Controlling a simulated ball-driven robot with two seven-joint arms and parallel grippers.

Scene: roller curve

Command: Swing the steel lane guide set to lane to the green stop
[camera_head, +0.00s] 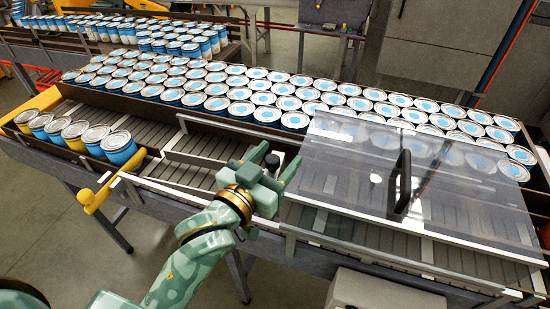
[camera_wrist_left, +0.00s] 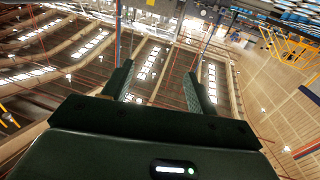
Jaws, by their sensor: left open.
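Pale steel rails run along the slatted conveyor. A short one (camera_head: 197,163) lies across the middle of the bed, and I cannot tell for sure which is the lane guide. My left gripper (camera_head: 279,160) is over the conveyor's near side, left of the clear cover. Its fingers are spread, with a dark knob (camera_head: 272,162) showing between or behind them. In the left wrist view both fingers (camera_wrist_left: 158,88) stand apart with nothing between them, against the hall's ceiling. I cannot make out a green stop. My right gripper is not in view.
A clear cover (camera_head: 350,150) with a black handle (camera_head: 400,184) spans the conveyor's right part. Many blue-and-white cans (camera_head: 240,93) fill the far lane. Several cans (camera_head: 84,134) stand at the left end. A yellow handle (camera_head: 92,198) juts out at the front left.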

